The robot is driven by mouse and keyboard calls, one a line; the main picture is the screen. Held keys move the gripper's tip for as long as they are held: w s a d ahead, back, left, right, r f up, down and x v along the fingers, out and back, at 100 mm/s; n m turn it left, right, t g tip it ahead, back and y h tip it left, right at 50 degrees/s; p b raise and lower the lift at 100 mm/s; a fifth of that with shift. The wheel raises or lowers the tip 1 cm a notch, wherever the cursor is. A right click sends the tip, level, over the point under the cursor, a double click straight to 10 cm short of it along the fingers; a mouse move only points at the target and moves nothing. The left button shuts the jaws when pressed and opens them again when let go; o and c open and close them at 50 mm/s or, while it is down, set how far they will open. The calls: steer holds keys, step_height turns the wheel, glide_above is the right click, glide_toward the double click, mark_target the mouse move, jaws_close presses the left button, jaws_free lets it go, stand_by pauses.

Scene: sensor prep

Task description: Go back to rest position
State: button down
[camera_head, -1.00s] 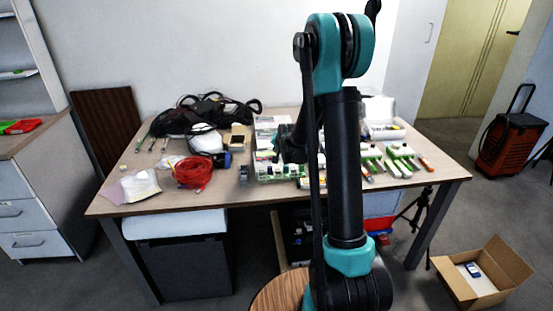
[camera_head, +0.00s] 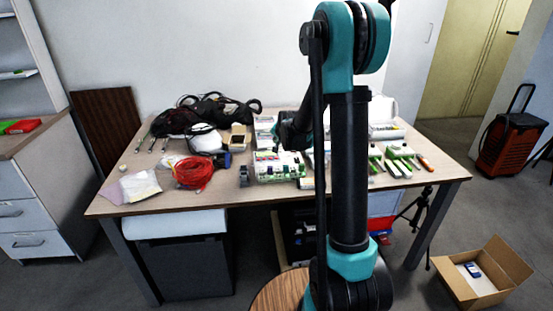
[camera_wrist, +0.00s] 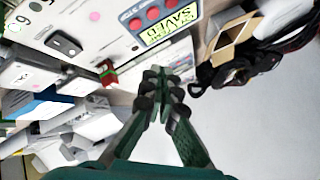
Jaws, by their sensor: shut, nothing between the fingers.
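My gripper (camera_wrist: 163,92) shows in the wrist view with its two fingers together, shut and holding nothing. In that view it hangs over the worktop beside a pale panel (camera_wrist: 120,25) with red buttons and a small display reading "SAVED". In the head view my arm rises in front of the table (camera_head: 222,197), and its wrist end points down over the middle of the tabletop. The fingertips are hidden or too small to make out there.
A red cable coil (camera_head: 194,172), black cables (camera_head: 190,115) and green-white modules (camera_head: 278,166) crowd the table. Right of my arm lie several green-and-white tools (camera_head: 398,160). An open cardboard box (camera_head: 508,262) and a red wheeled case (camera_head: 511,143) stand on the floor at right.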

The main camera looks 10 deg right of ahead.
steer(key=shift+s, duration=0.1)
steer(key=s+d+f+n+g, duration=0.1)
steer(key=s+n, duration=0.1)
steer(key=s, duration=1.1)
steer(key=s+d+f+n+g, duration=0.1)
steer(key=s+f+n+g, duration=0.1)
steer(key=s, duration=1.2)
steer(key=s+d+f+n+g+h, duration=0.1)
steer(key=s+d+f+n+g, duration=0.1)
steer(key=s, duration=1.1)
steer(key=shift+s+n, duration=0.35)
steer(key=shift+n, duration=0.55)
